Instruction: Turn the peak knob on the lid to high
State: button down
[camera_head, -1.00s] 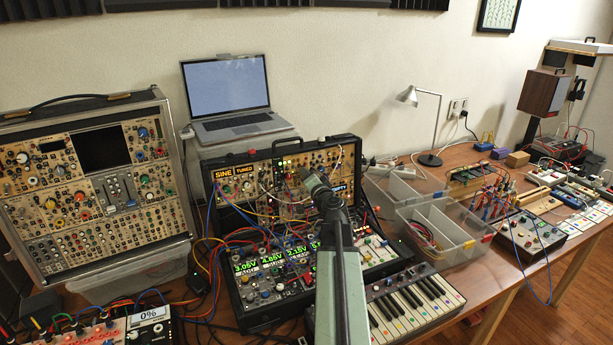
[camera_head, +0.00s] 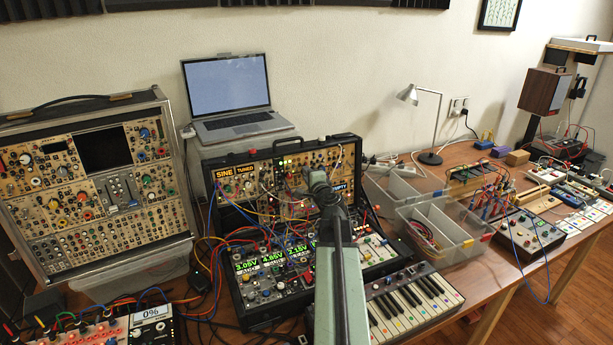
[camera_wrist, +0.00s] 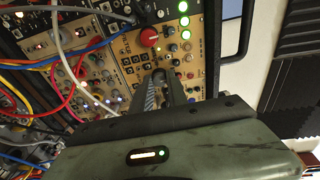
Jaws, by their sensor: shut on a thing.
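The lid (camera_head: 265,163) of the black case stands upright behind its base, with gold panels, knobs and patch cables. In the wrist view the lid's gold panel (camera_wrist: 121,67) fills the upper left and middle. My gripper (camera_wrist: 160,78) reaches the panel, its two dark fingers shut on a small knob that they mostly hide. I cannot read a label or a pointer on it. A larger red knob (camera_wrist: 149,37) sits just above the fingertips. In the head view my gripper (camera_head: 318,181) is in front of the lid, and my arm hides part of the case.
Grey, red, yellow and blue patch cables (camera_wrist: 66,62) cross the panels left of my gripper. Green lights (camera_wrist: 186,30) are above it. A keyboard (camera_head: 412,304) and clear bins (camera_head: 447,232) stand right of the case. A laptop (camera_head: 230,100) is behind.

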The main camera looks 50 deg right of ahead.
dwell(0.3)
jog(key=c, duration=1.3)
grip_release()
jog(key=shift+a, duration=0.1)
